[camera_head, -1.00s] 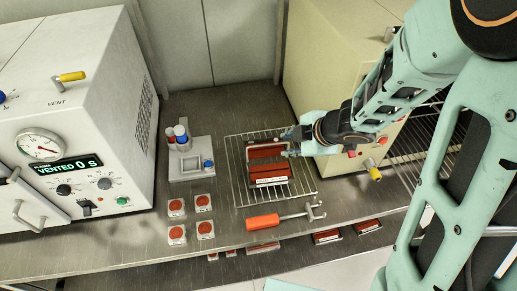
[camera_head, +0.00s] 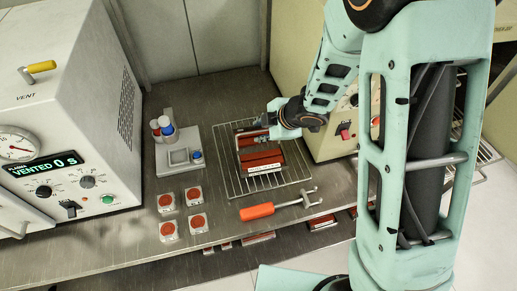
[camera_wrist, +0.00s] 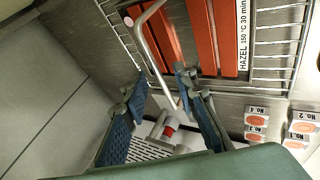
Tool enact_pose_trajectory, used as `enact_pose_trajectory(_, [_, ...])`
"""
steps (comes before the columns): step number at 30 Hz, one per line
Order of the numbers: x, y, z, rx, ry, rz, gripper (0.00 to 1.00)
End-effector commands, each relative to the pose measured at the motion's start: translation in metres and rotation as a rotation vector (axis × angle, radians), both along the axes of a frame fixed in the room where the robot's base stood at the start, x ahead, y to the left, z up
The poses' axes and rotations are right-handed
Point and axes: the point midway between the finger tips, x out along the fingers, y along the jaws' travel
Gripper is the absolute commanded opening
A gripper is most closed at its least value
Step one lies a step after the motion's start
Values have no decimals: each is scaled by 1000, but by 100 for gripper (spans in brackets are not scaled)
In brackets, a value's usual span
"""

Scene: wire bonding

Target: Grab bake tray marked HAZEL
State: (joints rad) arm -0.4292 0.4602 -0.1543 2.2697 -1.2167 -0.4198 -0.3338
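The bake tray (camera_head: 262,169) lies on a wire rack, holding red-brown strips. In the wrist view its white label (camera_wrist: 242,38) reads "HAZEL 150 °C 30 min". A bent metal handle (camera_wrist: 141,38) stands out from the tray's side. My gripper (camera_head: 262,127) is over the tray's far part in the head view. In the wrist view my gripper (camera_wrist: 161,84) is open, with two blue-grey padded fingers apart. The handle's lower end runs between the fingertips, nearer the right finger. I cannot tell whether they touch.
The wire rack (camera_head: 299,178) sits on a metal bench. An orange-handled tool (camera_head: 257,212) lies in front of it. Several small red-disc pieces (camera_head: 168,230) and a holder with bottles (camera_head: 178,160) are to the left. A cream oven (camera_head: 330,147) stands at right, a white plasma machine (camera_head: 75,110) at left.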

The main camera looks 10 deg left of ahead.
Motion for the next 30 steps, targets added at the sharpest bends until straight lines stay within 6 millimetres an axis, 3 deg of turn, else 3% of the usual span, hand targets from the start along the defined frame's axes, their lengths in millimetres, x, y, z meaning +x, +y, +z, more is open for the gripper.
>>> enact_pose_trajectory(4, [6, 7, -14, 0, 1, 0, 26])
enact_pose_trajectory(12, [8, 8, -15, 0, -1, 0, 26])
enact_pose_trajectory(20, [8, 8, -15, 1, 0, -1, 0])
enact_pose_trajectory(30, [7, 8, -15, 1, 1, -2, 0])
